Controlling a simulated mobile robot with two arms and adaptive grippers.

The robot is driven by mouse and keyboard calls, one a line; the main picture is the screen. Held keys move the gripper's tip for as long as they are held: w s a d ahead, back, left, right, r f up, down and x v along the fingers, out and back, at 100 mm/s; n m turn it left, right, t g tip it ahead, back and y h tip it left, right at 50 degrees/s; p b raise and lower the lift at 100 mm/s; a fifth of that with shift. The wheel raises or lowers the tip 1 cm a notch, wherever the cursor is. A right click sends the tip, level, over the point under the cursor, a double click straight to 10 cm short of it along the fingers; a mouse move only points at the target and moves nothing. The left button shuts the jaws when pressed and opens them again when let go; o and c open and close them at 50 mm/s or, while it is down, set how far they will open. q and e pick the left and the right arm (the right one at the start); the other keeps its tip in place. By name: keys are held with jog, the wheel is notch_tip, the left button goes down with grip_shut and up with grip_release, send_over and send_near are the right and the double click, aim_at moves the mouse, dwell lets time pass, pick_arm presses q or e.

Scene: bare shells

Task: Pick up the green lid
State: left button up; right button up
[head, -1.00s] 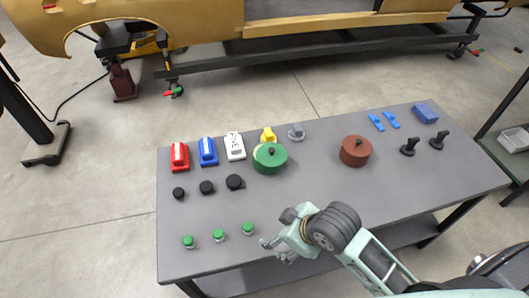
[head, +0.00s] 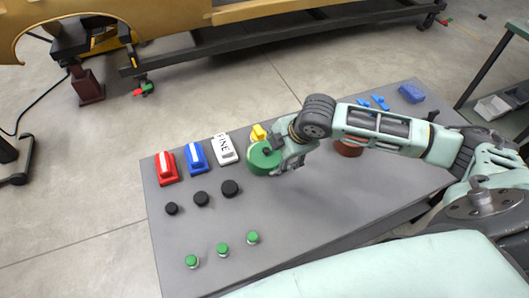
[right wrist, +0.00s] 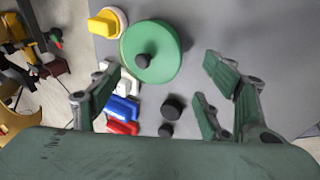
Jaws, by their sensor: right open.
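The green lid (head: 262,158) is a round disc with a dark knob, near the middle of the table's far half. In the right wrist view the green lid (right wrist: 152,52) lies ahead of the fingers, with its black knob (right wrist: 142,61) facing the camera. My right gripper (head: 279,157) is at the lid's right side in the head view, partly covering it. In the right wrist view my right gripper (right wrist: 163,85) is open, with nothing between the fingertips. Whether it touches the lid is unclear. My left gripper is not in view.
A yellow-handled object (head: 259,132) stands right behind the lid. White (head: 224,149), blue (head: 196,157) and red (head: 166,168) blocks are to its left. Black knobs (head: 230,188) and green-topped pieces (head: 252,238) lie nearer. My arm partly hides the brown-red lid (head: 348,149).

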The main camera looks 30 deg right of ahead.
aim_at(267, 157)
jog(key=x, duration=0.4)
jog(key=shift+w+a+f, duration=0.2)
jog(key=shift+w+f, duration=0.05)
jog(key=shift+w, duration=0.1)
jog(key=shift+w+f, duration=0.2)
jog(key=shift+f, duration=0.25)
jog(key=c, duration=1.3)
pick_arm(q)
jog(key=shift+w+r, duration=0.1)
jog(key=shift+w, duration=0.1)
pick_arm(e)
jog(key=shift+r, duration=0.15)
